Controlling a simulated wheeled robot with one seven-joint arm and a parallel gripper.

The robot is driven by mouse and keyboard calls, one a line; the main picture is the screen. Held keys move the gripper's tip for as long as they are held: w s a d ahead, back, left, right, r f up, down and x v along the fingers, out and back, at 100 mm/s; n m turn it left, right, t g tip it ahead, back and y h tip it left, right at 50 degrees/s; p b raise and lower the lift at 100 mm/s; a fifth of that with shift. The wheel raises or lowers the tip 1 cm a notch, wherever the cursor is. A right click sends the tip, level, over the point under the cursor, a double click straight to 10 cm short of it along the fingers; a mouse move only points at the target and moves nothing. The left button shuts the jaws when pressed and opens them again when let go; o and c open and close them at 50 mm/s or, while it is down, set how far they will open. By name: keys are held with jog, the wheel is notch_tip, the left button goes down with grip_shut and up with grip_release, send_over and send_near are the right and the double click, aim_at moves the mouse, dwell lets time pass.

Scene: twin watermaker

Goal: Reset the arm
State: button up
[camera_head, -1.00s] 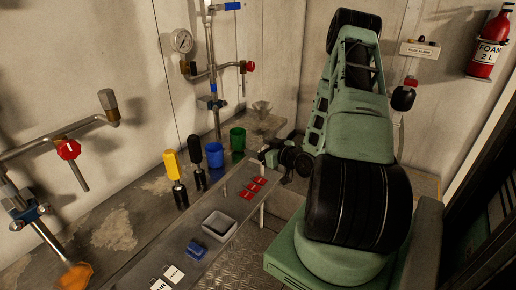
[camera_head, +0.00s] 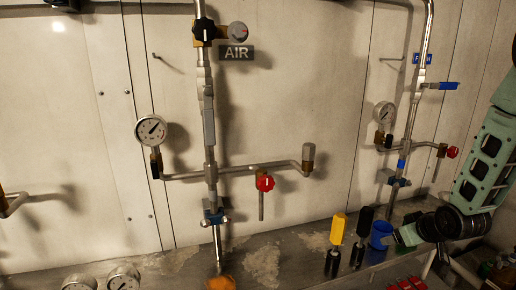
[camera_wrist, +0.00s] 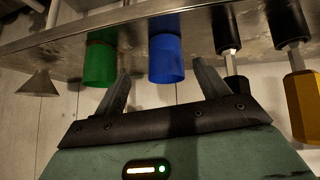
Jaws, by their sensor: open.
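My green arm (camera_head: 485,165) enters at the right edge of the head view, with its dark wrist joint low at the right. My gripper (camera_head: 394,238) is at the end of it, beside the blue cup (camera_head: 380,230). In the wrist view, which looks upside down, the two fingers of my gripper (camera_wrist: 162,84) are spread apart with nothing held. The blue cup (camera_wrist: 165,58) shows beyond the gap between them, and the green cup (camera_wrist: 100,60) is beyond the left finger. Whether the fingers touch either cup cannot be told.
A yellow-handled tool (camera_head: 337,232) and a black-handled tool (camera_head: 363,228) stand on the bench left of the blue cup. Pipes with a red valve knob (camera_head: 265,183) and gauges (camera_head: 151,131) project from the wall. A grey funnel (camera_wrist: 38,84) is near the green cup.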

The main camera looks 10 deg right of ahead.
jog(key=s+a+r+g, duration=0.3)
jog(key=s+a+r, duration=0.2)
jog(key=a, duration=0.4)
jog(key=s+a+r+g, duration=0.2)
jog(key=s+a+r, duration=0.25)
jog(key=a, duration=0.45)
jog(key=s+a+r+n+g, duration=0.1)
jog(key=s+a+n, duration=0.2)
jog(key=s+a, duration=0.4)
jog(key=s+a+r+n+g+y, duration=0.1)
jog(key=s+a+r+n+g, duration=0.1)
jog(key=s+a, duration=0.5)
jog(key=a+n, duration=0.1)
jog(key=a, duration=0.3)
jog(key=shift+a+r+n+y+p, duration=0.15)
jog(key=shift+a+n+y+p, duration=0.15)
jog(key=shift+n+p, duration=0.1)
